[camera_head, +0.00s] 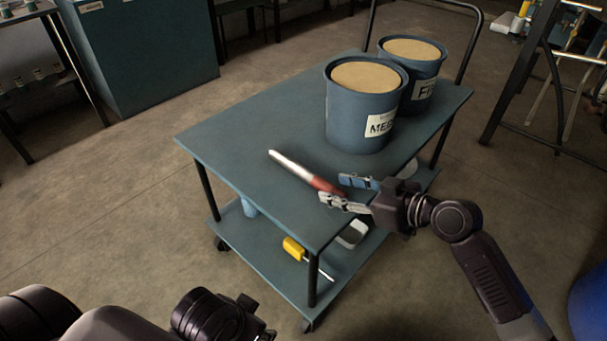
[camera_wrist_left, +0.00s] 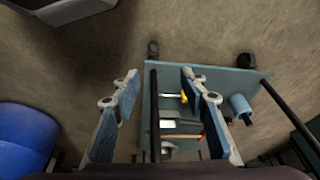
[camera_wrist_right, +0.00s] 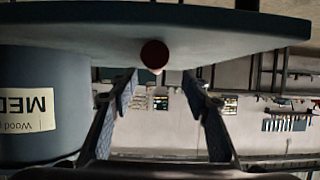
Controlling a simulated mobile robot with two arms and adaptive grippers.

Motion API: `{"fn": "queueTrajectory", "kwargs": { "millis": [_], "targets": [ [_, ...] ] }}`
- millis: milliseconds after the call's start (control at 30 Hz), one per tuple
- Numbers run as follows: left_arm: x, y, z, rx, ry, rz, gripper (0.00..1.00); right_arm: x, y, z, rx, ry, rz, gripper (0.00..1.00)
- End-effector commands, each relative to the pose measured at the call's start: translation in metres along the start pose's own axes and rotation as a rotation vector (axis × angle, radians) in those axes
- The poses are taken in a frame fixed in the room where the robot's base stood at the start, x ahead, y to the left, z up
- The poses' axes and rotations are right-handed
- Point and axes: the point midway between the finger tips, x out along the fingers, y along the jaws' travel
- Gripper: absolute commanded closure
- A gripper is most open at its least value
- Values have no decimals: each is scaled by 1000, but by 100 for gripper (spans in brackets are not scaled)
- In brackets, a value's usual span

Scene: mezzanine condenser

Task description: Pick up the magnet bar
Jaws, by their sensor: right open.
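The magnet bar (camera_head: 304,170) is a slim rod with a silver-white length and a red end. It lies on the cart's blue-grey top (camera_head: 230,140), its red end towards the near right edge. My right gripper (camera_head: 333,190) is open at that red end, its two fingers apart near the edge of the top. In the right wrist view the bar's round red end (camera_wrist_right: 154,54) shows end-on between the directions of the two fingers, with the rest hidden behind it. My left gripper (camera_wrist_left: 158,88) is open and empty, with the cart beyond it.
Two blue buckets (camera_head: 352,110) (camera_head: 425,91) with tan contents stand on the cart's far right part. A dark metal frame stands at right. The top's left part is clear.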

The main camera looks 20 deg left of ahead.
Motion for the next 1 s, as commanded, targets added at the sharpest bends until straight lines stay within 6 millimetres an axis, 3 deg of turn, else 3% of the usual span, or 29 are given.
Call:
{"fn": "queueTrajectory", "kwargs": {
  "millis": [233,400,533,767,1000],
  "targets": [
    [9,1,0,0,10,0,60,30,5,3,1,0,-1,56],
    [12,3,-22,3,93,5,60,50,7,3,1,1,0,56],
    [12,4,-32,4,133,6,60,57,7,2,0,0,0,56],
    [11,4,-34,5,138,7,60,57,7,2,0,-1,1,56],
    [11,4,-34,5,137,6,60,57,7,2,0,0,1,82]
  ]
}}
